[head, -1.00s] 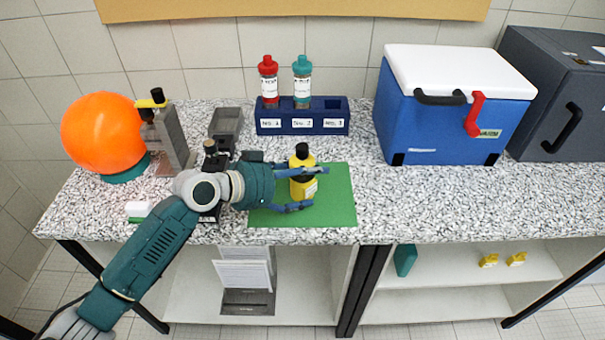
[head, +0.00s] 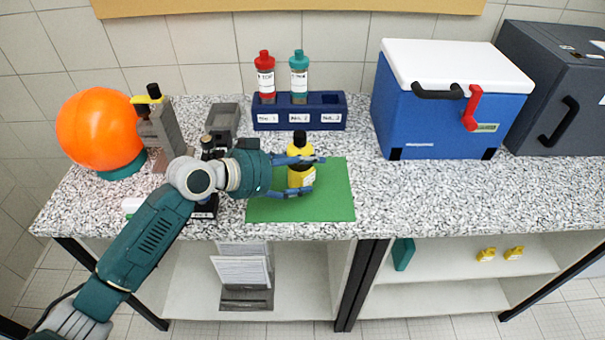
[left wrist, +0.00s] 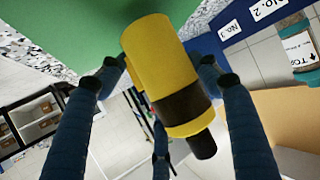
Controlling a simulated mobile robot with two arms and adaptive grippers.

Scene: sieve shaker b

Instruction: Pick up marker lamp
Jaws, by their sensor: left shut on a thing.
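The marker lamp (head: 301,176), a yellow cylinder with a dark band and black top, is upright over the green mat (head: 335,205). My left gripper (head: 312,175) is shut on it from the left, with a finger on either side. It looks slightly raised above the mat, though its base is partly hidden by a finger. In the left wrist view, the lamp (left wrist: 160,65) sits between the fingers, its black end pointing to the lower right. My right gripper is not in view.
A blue rack (head: 335,112) behind the mat holds a red-capped bottle (head: 265,80) and a teal-capped bottle (head: 299,78); slot No. 3 is empty. A blue cooler (head: 440,115) stands right. An orange globe (head: 98,128) stands left. The counter right of the mat is clear.

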